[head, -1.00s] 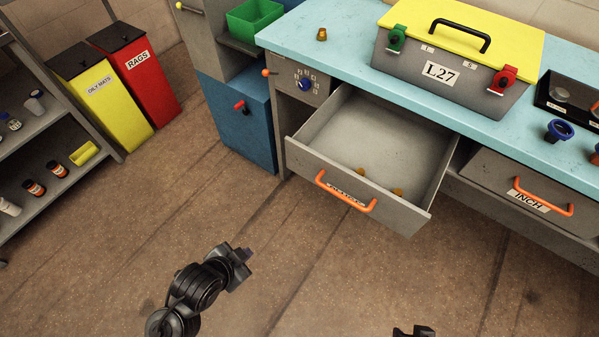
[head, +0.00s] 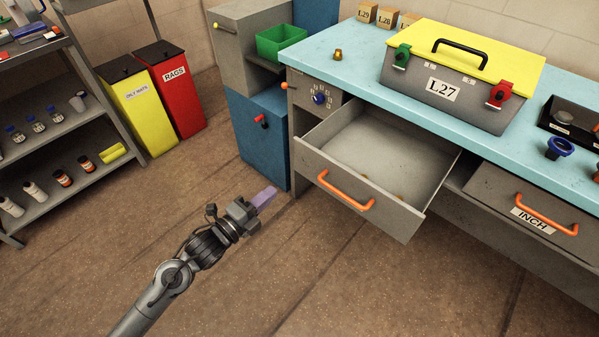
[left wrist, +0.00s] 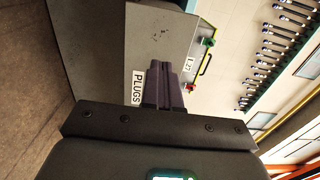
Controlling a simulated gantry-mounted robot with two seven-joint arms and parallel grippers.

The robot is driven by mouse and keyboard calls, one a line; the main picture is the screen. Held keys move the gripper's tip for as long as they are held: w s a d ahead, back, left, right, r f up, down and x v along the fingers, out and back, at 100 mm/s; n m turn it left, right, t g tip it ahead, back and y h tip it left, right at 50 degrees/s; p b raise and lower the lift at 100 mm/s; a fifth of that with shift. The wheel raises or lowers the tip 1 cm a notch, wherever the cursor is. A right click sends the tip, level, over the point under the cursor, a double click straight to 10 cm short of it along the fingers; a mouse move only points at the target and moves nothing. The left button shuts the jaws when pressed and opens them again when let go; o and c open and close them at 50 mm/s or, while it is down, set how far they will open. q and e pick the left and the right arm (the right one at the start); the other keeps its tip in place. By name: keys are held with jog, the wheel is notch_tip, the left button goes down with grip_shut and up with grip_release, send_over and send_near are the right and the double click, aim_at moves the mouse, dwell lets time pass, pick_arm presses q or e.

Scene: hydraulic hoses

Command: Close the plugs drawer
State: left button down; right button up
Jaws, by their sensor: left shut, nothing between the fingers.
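The plugs drawer (head: 340,195) is a grey drawer under the blue bench top, standing pulled out, with an orange bar handle (head: 345,191) on its front. Small brass-coloured pieces (head: 364,176) lie inside it. My left gripper (head: 265,197) is shut and empty, left of the drawer front and apart from it in the head view. The fingers hide part of the front there. My right gripper is not in view.
A grey case with a yellow lid (head: 455,80), marked L27, stands on the bench (head: 355,62). The INCH drawer (head: 530,205) is at right. A blue cabinet (head: 258,135) stands left of the open drawer. The floor before the drawer is clear.

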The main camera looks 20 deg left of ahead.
aim_at(308, 165)
pick_arm(q)
jog(key=b+x, duration=0.1)
jog(key=x, duration=0.2)
jog(key=b+x, duration=0.1)
jog(key=x, duration=0.3)
jog(key=b+x, duration=0.2)
jog(key=x, duration=0.1)
jog(key=shift+w+d+f, duration=0.1)
jog(key=shift+d+f, duration=0.2)
jog(key=shift+d, duration=0.1)
jog(key=shift+w+d+b, duration=0.25)
jog(key=shift+w+b, duration=0.05)
jog(key=shift+w, duration=0.2)
jog(key=shift+w+r, duration=0.1)
jog(key=shift+w, duration=0.15)
